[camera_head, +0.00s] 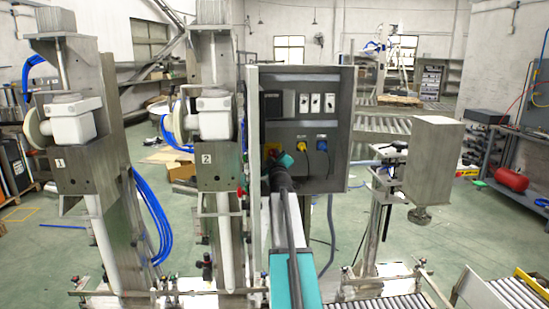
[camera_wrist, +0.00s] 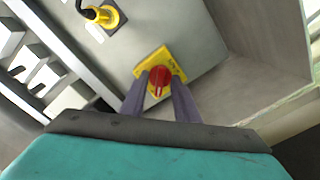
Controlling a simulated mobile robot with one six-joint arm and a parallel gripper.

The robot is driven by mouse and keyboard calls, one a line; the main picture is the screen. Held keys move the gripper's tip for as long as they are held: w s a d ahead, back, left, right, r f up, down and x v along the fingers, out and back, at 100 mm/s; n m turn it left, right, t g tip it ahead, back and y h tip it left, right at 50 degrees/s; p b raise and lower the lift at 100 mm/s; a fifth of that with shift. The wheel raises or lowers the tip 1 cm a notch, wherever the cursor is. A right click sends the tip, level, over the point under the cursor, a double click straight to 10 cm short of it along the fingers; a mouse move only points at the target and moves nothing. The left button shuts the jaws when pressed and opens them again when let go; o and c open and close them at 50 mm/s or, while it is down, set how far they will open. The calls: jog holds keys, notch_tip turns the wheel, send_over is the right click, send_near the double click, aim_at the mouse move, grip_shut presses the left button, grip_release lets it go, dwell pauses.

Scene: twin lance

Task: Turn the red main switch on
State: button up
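The red main switch (camera_wrist: 159,82) is a round red knob on a yellow square plate (camera_wrist: 148,63) on the grey cabinet panel, in the wrist view. The two dark fingers of my gripper (camera_wrist: 160,90) stand on either side of the knob, their tips close to the plate. I cannot tell whether they touch the knob. In the head view, my gripper (camera_head: 277,155) reaches the lower left of the panel. Only part of the yellow plate (camera_head: 268,149) shows there; the knob is mostly hidden behind my gripper.
The open control cabinet (camera_head: 348,110) has side walls close around the panel. A yellow plug (camera_head: 302,142) and a blue plug (camera_head: 322,146) sit right of the switch. White switches (camera_head: 315,104) are above. Machine column 2 (camera_head: 212,120) stands left of the cabinet.

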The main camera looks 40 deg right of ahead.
grip_shut()
jog(key=shift+d+r, duration=0.1)
